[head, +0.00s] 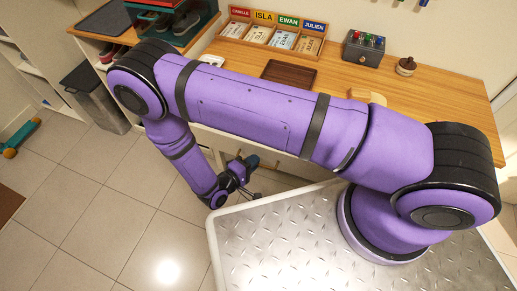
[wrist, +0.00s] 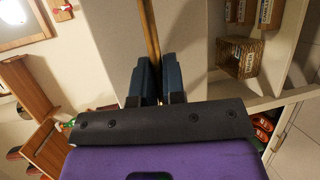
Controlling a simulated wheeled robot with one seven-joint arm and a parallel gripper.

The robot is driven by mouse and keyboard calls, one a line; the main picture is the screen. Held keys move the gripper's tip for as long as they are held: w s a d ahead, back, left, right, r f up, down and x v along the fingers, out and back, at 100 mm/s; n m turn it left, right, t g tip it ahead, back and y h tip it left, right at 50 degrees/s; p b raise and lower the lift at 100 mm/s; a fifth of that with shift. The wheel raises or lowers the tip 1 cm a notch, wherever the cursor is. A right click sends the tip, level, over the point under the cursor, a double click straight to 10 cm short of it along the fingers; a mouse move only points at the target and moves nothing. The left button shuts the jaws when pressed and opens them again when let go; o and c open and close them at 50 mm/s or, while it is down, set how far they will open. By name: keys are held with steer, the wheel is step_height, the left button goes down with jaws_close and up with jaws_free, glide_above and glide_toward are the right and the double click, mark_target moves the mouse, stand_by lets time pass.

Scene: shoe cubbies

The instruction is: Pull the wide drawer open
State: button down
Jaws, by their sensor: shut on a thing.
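The wide drawer's pale front (head: 283,164) shows partly under the wooden counter in the head view, below my raised arm. My gripper (head: 252,161) is low in front of the drawer, with dark blue fingers. In the wrist view my gripper (wrist: 160,78) has its two fingers close together at the drawer front. I cannot tell whether the drawer stands slightly out.
The counter holds a brown tray (head: 289,73), a name-card rack (head: 272,38) and a grey box with coloured knobs (head: 364,48). A grey bin (head: 95,98) stands at left. Below the drawer are open cubbies with a wicker basket (wrist: 240,55). The tiled floor at left is mostly clear.

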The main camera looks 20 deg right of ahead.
steer(key=shift+s+a, duration=0.7)
steer(key=shift+s, duration=0.2)
steer(key=c, duration=1.5)
jaws_free()
steer(key=v, duration=1)
steer(key=shift+s+a, duration=0.25)
steer(key=shift+a, duration=0.05)
steer(key=shift+r, duration=0.1)
